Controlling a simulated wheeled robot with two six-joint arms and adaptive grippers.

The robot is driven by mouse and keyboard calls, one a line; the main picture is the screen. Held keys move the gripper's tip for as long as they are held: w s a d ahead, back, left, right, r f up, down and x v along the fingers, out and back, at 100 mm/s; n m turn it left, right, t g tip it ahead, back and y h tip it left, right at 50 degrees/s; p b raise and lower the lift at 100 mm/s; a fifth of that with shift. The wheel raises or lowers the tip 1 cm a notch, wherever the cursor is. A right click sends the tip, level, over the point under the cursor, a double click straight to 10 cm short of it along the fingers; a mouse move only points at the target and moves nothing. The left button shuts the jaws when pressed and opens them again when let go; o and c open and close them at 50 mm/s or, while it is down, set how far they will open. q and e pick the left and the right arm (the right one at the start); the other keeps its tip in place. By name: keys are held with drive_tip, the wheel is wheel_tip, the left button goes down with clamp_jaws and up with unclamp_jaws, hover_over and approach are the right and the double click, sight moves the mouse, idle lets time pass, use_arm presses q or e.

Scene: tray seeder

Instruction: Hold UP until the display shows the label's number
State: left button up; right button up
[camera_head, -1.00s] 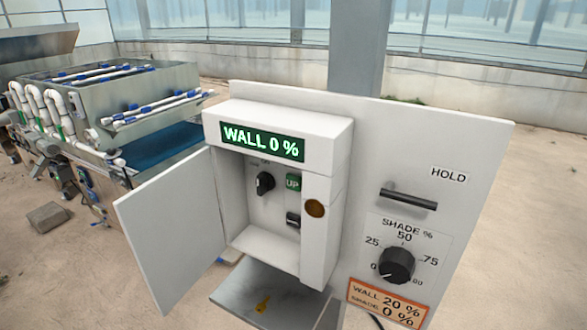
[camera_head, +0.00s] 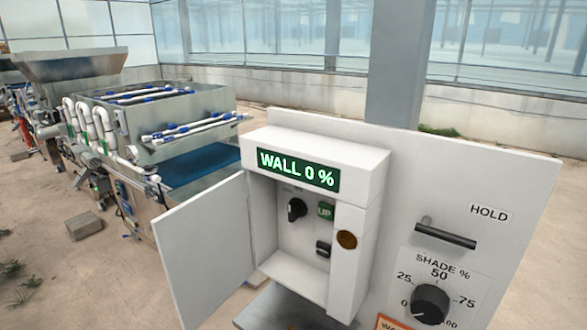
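The display (camera_head: 298,170) at the top of the white control box (camera_head: 352,155) reads "WALL 0 %" in green. The green UP button (camera_head: 326,210) is inside the open box, right of a black rotary knob (camera_head: 297,209). A black rocker switch (camera_head: 323,248) sits below UP. The orange label (camera_head: 392,323) is cut off at the bottom edge, with only the start of "WALL" showing; its number is out of view. Neither of my grippers is in view, and nothing touches the UP button.
The box door (camera_head: 205,250) stands open to the left. On the right panel (camera_head: 500,180) are a black handle (camera_head: 446,236) marked HOLD and a SHADE % dial (camera_head: 430,304) pointing near 0. A seeder machine (camera_head: 165,105) stands at the left. A block (camera_head: 83,226) lies on the floor.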

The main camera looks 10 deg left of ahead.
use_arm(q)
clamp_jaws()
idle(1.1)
